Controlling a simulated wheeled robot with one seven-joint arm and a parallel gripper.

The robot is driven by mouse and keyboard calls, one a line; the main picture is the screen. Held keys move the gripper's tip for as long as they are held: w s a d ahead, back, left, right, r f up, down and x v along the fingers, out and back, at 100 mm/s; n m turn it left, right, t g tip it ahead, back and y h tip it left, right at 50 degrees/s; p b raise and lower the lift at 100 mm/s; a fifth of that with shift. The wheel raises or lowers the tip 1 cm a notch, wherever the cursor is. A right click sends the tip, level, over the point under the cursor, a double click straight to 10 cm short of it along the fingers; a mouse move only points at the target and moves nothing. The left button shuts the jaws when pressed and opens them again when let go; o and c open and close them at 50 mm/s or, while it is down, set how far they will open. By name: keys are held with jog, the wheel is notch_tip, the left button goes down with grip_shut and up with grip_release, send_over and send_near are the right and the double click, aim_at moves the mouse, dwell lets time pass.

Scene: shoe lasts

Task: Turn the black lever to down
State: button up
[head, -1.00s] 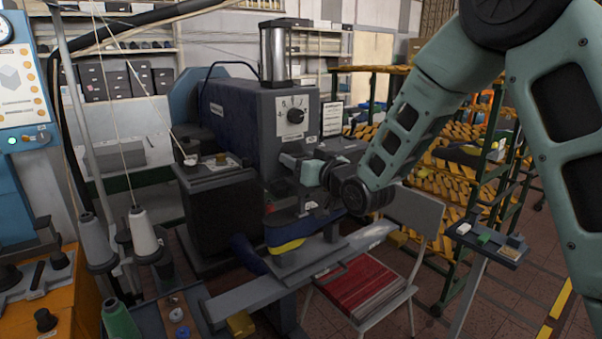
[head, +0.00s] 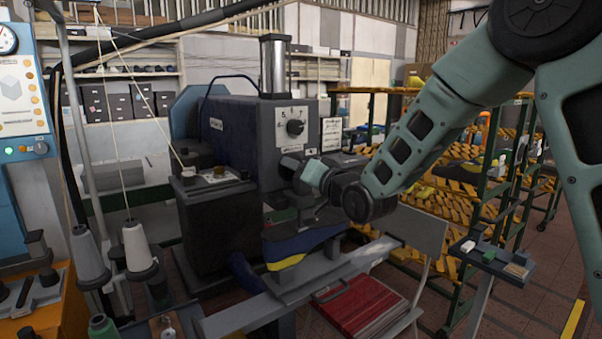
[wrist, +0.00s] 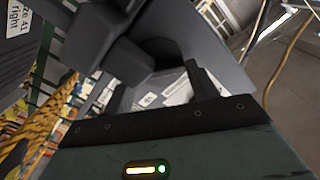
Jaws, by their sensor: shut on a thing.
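The grey-blue press machine (head: 240,135) stands in the middle of the head view, with a black dial knob (head: 294,127) on its front plate. My gripper (head: 290,166) is at the machine's front, below the dial, and is shut on a dark part that I take to be the black lever. The lever is mostly hidden by my gripper in the head view, so its angle cannot be told. In the wrist view, dark machine parts fill the space around my gripper's fingers (wrist: 158,82).
A blue and yellow shoe last (head: 290,250) sits below my gripper. A red-seated chair (head: 360,305) stands in front. Racks with yellow shelves (head: 450,200) are at the right, beside a small tray stand (head: 495,262). Thread cones (head: 138,245) stand at the left.

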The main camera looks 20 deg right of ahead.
jog(key=o, duration=1)
jog(key=b+v, duration=1)
jog(key=v, duration=0.7)
jog(key=shift+s, duration=0.2)
